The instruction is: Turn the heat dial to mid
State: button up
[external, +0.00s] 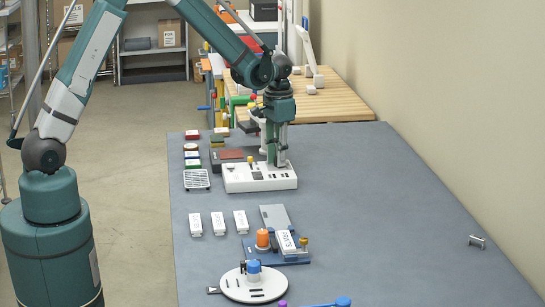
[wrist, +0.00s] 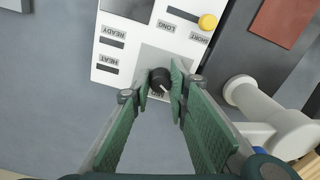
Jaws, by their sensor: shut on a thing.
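The white control panel (external: 258,180) stands on the grey table; in the wrist view, its face (wrist: 118,52) carries READY, HEAT, LONG and SHORT labels. The black heat dial (wrist: 158,77) sits on a grey patch of the panel. My gripper (wrist: 160,86) points down with its green fingers shut on the dial, one on each side. A pale mark shows at the dial's lower right. A label below it is mostly hidden by the fingers, so I cannot read the setting. In the external view my gripper (external: 277,161) is over the panel and hides the dial.
A yellow knob (wrist: 208,21) stands on the panel beside SHORT. A white rounded fixture (wrist: 262,110) is close to the right of my fingers. Several white packs, an orange-topped fixture (external: 263,239) and a round white plate (external: 252,289) lie nearer the camera. The table's right side is mostly clear.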

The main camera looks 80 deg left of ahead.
jog(key=m+b, duration=0.1)
jog(key=m, duration=0.3)
jog(key=shift+m, duration=0.3)
jog(key=m+b, duration=0.1)
jog(key=m, duration=0.4)
dwell(0.3)
jog(key=o, duration=0.9)
notch_tip(320, 180, up, 12)
jog(key=shift+r, duration=0.1)
dwell(0.3)
